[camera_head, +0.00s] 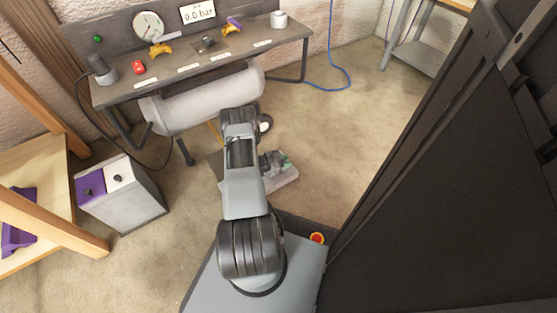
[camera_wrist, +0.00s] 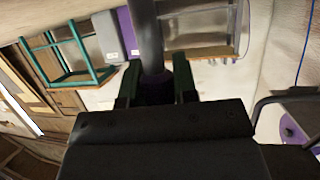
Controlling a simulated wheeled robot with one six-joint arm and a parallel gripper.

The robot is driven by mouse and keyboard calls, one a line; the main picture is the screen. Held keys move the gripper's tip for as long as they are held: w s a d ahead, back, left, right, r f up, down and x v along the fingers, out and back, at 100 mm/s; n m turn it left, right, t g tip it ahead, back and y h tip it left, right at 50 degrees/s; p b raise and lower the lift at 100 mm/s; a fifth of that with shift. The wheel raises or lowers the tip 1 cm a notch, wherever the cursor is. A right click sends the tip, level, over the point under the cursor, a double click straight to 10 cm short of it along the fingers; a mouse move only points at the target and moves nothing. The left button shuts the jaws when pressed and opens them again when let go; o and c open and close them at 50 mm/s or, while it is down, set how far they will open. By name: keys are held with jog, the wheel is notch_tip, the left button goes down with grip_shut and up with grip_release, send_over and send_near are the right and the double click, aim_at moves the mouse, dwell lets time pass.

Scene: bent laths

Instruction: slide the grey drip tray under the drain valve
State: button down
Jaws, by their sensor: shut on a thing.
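A pale grey flat thing, seemingly the drip tray (camera_head: 284,182), lies on the floor right of my arm. My gripper (camera_head: 282,162) is low over it, small and partly hidden by my wrist. In the wrist view my gripper's dark green fingers (camera_wrist: 156,82) are shut on a dark upright bar (camera_wrist: 150,35) with a purple lower part. I cannot tell how that bar joins the tray. A thin yellow piece (camera_head: 214,130) shows below the pale tank (camera_head: 205,103). It may belong to the drain valve, which my arm mostly hides.
A grey bench (camera_head: 205,64) with a gauge, pressure display and yellow-handled valves stands above the tank. A grey box (camera_head: 125,205) with purple and white top parts is at left, beside a wooden stand (camera_head: 45,165). A blue hose (camera_head: 335,85) lies at the back. Carpet right of the tray is clear.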

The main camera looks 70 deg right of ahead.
jog(key=w+a+f, duration=0.2)
jog(key=w+a, duration=0.8)
jog(key=a, duration=0.3)
jog(key=shift+a+f+b, duration=0.25)
jog(key=shift+a+b, duration=0.05)
jog(key=shift+b, duration=0.15)
dwell(0.5)
jog(key=c, duration=0.8)
grip_release()
jog(key=p+v, duration=0.4)
jog(key=v, duration=0.9)
jog(key=shift+w+a+r, duration=0.2)
jog(key=shift+w, duration=0.05)
